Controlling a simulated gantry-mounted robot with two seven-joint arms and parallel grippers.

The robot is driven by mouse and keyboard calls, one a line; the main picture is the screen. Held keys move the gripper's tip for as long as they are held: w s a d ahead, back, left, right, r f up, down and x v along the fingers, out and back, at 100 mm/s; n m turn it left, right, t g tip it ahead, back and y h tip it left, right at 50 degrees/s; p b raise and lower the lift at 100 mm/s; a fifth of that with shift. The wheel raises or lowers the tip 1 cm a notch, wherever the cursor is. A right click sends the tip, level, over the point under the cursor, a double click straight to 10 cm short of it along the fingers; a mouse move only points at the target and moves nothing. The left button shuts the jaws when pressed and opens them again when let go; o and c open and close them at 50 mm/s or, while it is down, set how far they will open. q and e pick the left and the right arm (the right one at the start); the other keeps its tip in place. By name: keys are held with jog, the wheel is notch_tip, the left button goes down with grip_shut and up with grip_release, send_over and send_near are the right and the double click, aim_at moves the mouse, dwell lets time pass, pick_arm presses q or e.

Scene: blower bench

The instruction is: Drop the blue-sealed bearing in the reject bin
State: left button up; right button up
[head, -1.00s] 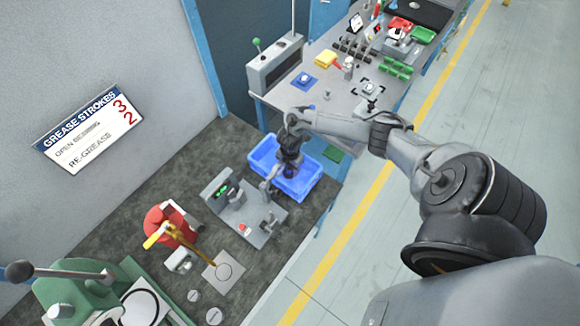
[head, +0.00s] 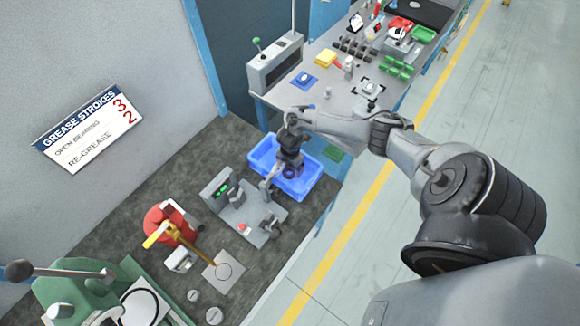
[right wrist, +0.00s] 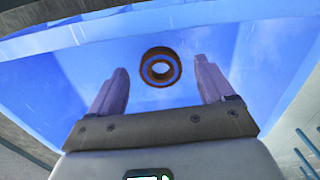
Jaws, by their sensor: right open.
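The bearing (right wrist: 161,67), a dark ring with a blue band around its bore, shows in the right wrist view between and beyond my fingers, apart from both. It also shows in the head view as a small dark ring (head: 291,172) over the inside of the blue bin (head: 308,184). I cannot tell whether it is touching the bin floor. My right gripper (head: 286,164) points down into the bin. Its two fingers are spread wide and hold nothing. The bin's blue walls (right wrist: 265,55) fill most of the right wrist view. My left gripper is out of view.
A grey tester with green lights (head: 222,192) stands just left of the bin. A red and yellow tool (head: 170,225) and a green press (head: 85,290) are further left. A grey bench (head: 300,93) with trays and parts lies behind. Open floor lies to the right.

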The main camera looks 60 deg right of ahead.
notch_tip(320, 180, up, 11)
jog(key=p, duration=0.1)
jog(key=shift+f, duration=0.2)
dwell(0.5)
